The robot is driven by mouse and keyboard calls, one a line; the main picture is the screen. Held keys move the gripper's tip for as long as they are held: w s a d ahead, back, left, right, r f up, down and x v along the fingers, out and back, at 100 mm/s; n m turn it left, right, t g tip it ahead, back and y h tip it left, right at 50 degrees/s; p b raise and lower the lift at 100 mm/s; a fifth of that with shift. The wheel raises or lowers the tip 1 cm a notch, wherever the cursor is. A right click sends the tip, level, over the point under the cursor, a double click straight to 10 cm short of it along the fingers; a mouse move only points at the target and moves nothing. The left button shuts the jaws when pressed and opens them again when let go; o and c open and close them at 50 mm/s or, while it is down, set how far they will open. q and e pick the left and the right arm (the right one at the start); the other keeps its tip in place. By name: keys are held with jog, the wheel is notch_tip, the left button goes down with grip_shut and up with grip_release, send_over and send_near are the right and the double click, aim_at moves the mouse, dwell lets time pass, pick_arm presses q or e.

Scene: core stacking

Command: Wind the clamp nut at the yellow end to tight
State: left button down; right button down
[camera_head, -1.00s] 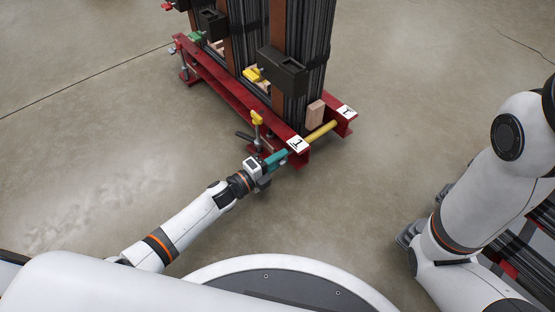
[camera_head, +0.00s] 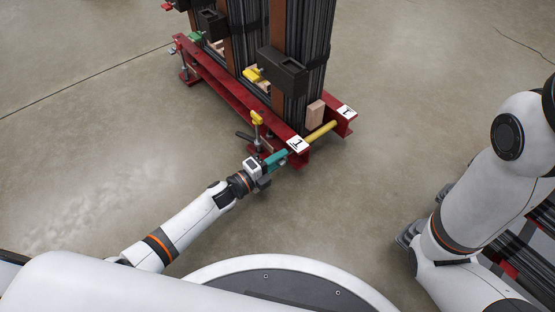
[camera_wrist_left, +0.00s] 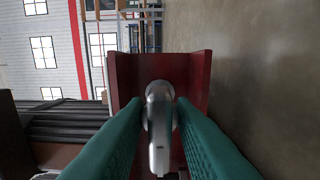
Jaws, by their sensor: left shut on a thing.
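The clamp nut (camera_wrist_left: 160,122) shows in the left wrist view as a silver metal piece with a bar pointing down, in front of the red beam end (camera_wrist_left: 193,78). My left gripper (camera_wrist_left: 160,135) has its green fingers on both sides of it and is shut on it. In the head view my left gripper (camera_head: 284,155) is at the near red beam (camera_head: 298,155), in line with the yellow tube (camera_head: 321,131) that spans the two beams. The fingers hide the nut there. My right gripper cannot be made out.
Tall bundles of dark core sheets (camera_head: 309,40) stand on the red beams. A yellow-topped jack post (camera_head: 257,118) stands close to my left gripper. Other dark sheets (camera_head: 520,255) lie at the lower right.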

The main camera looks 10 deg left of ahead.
dwell(0.4)
pick_arm(q)
jog(key=shift+f+m, duration=0.15)
jog(key=shift+m, duration=0.25)
jog(key=m, duration=0.4)
jog(key=shift+m, duration=0.9)
jog(key=c, duration=1.6)
grip_release()
jog(key=shift+m, duration=0.6)
jog(key=o, duration=0.5)
jog(key=shift+s+d, duration=0.1)
